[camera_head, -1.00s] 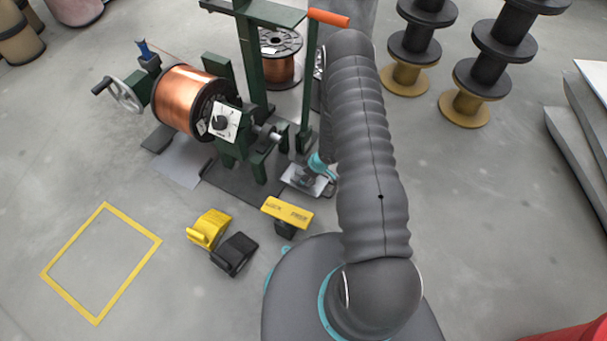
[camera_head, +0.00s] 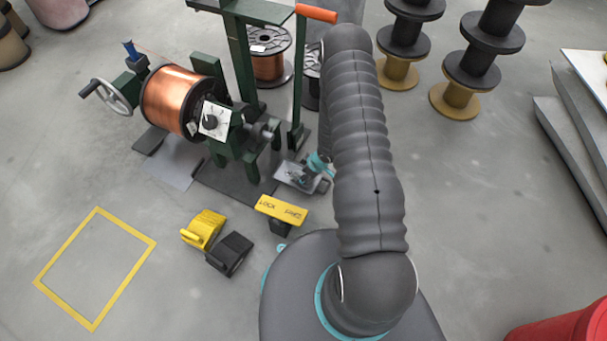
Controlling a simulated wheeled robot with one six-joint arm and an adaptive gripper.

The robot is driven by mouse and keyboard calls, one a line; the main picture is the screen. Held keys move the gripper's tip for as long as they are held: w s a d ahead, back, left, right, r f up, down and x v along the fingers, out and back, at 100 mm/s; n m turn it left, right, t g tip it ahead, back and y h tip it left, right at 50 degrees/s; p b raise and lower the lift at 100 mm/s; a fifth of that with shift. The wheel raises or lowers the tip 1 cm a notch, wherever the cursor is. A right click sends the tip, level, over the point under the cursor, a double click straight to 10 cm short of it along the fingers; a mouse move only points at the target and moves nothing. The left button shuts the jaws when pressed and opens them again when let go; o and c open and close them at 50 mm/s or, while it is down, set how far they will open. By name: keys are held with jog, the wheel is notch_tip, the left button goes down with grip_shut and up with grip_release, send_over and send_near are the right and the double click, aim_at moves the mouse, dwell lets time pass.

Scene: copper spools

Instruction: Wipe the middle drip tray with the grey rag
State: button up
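Several flat pieces lie on the floor around the green winding stand. They are a light grey sheet (camera_head: 172,169), a dark mat or tray (camera_head: 232,181) and a pale metallic tray (camera_head: 291,175) at the right. I cannot tell for sure which is the middle drip tray. My gripper (camera_head: 309,175) is low over the pale tray, largely hidden by my arm and small in view. Its teal wrist part shows beside the arm. Its fingers are too unclear to tell open from shut. I cannot make out a grey rag; anything at the fingertips is unclear.
The green stand (camera_head: 235,135) with a copper spool (camera_head: 178,100) rises behind the trays. A yellow block (camera_head: 281,209), a yellow chock (camera_head: 204,229) and a black chock (camera_head: 229,254) lie in front. Black spools (camera_head: 478,60) stand back right; a red object (camera_head: 565,325) is lower right.

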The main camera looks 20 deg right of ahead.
jog(key=shift+s, duration=0.1)
notch_tip(320, 180, up, 5)
jog(key=p, duration=0.4)
jog(key=w+a+r, duration=0.4)
jog(key=b, duration=0.6)
send_over(289, 173)
jog(key=d, duration=0.1)
jog(key=f, duration=0.3)
jog(key=s+f, duration=0.1)
jog(key=f, duration=0.1)
jog(key=shift+f, duration=0.25)
jog(key=shift+f+b, duration=0.5)
jog(key=shift+f, duration=0.85)
jog(key=shift+f, duration=0.4)
